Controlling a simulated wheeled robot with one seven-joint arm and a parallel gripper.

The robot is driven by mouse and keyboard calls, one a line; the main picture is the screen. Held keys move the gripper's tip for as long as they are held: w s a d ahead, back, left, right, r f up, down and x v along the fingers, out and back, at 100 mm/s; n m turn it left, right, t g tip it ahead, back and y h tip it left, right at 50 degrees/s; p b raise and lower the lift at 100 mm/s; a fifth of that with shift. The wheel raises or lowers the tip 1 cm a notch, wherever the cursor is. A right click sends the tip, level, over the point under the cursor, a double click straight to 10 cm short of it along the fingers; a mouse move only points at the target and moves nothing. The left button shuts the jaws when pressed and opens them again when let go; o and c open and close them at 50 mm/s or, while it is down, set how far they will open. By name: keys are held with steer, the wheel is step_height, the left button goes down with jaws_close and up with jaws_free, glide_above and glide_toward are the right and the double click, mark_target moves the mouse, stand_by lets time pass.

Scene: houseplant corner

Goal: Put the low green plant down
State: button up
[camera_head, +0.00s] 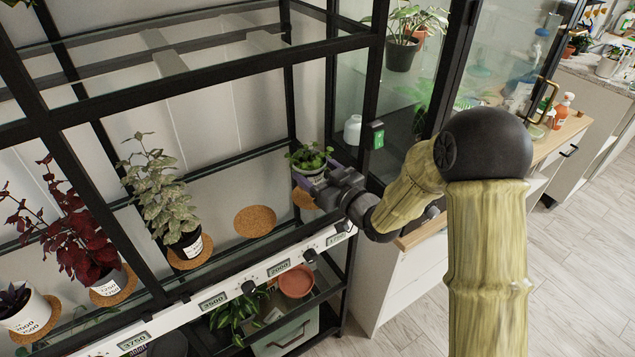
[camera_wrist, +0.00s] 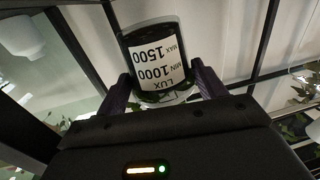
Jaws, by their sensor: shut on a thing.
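The low green plant (camera_head: 307,158) is at the right end of the lit shelf, in a small pot. In the wrist view its dark pot (camera_wrist: 152,35) carries a white label reading LUX, MIN 1000, MAX 1500. My gripper (camera_head: 322,180) is shut on the pot, with a finger on each side in the wrist view (camera_wrist: 163,88). A round cork mat (camera_head: 303,200) shows just below the pot. I cannot tell whether the pot touches it. My gripper hides part of the pot and mat.
An empty cork mat (camera_head: 255,221) lies on the shelf left of my gripper. A pale-leaved plant (camera_head: 160,195) and a dark red plant (camera_head: 72,235) stand farther left. Black frame posts (camera_head: 370,90) stand close by.

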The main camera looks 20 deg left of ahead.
mark_target(317, 183)
step_height(317, 183, down, 4)
steer(key=shift+r, duration=0.25)
steer(key=shift+w+d+f, duration=0.15)
steer(key=shift+w+f, duration=0.05)
steer(key=shift+f, duration=0.25)
steer(key=o, duration=0.8)
steer(key=shift+r, duration=0.2)
